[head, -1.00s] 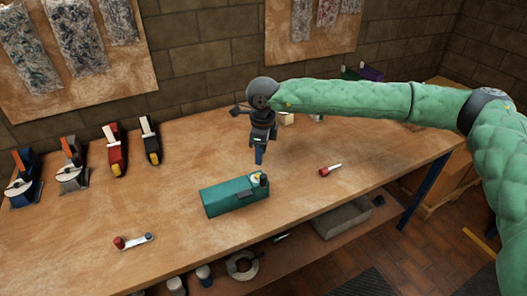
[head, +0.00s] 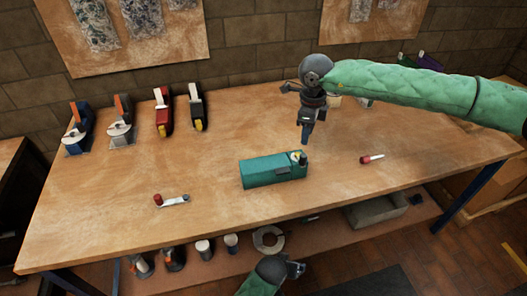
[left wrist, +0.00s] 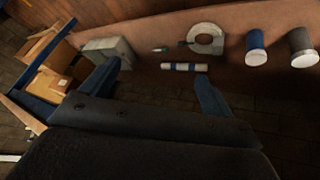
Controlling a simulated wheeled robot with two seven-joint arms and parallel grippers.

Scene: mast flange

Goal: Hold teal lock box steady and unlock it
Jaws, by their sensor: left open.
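The teal lock box (head: 262,173) lies on the workbench, with a pale round face and a dark upright knob at its right end. My right gripper (head: 305,140) points down just above and behind that end, apart from the box. Its blue fingers look close together, but the gap cannot be made out. My left gripper (head: 297,268) is low in front of the bench, well away from the box. In the left wrist view its blue fingers (left wrist: 158,72) are spread and empty. A red-handled tool (head: 371,159) lies right of the box.
A red-knobbed pale bar (head: 172,201) lies at the bench's front left. Tape dispensers (head: 121,128) and red and black tools stand at the back left. A lower shelf holds a grey bin (head: 376,211), a white ring (head: 268,239) and several cups. Bench around the box is clear.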

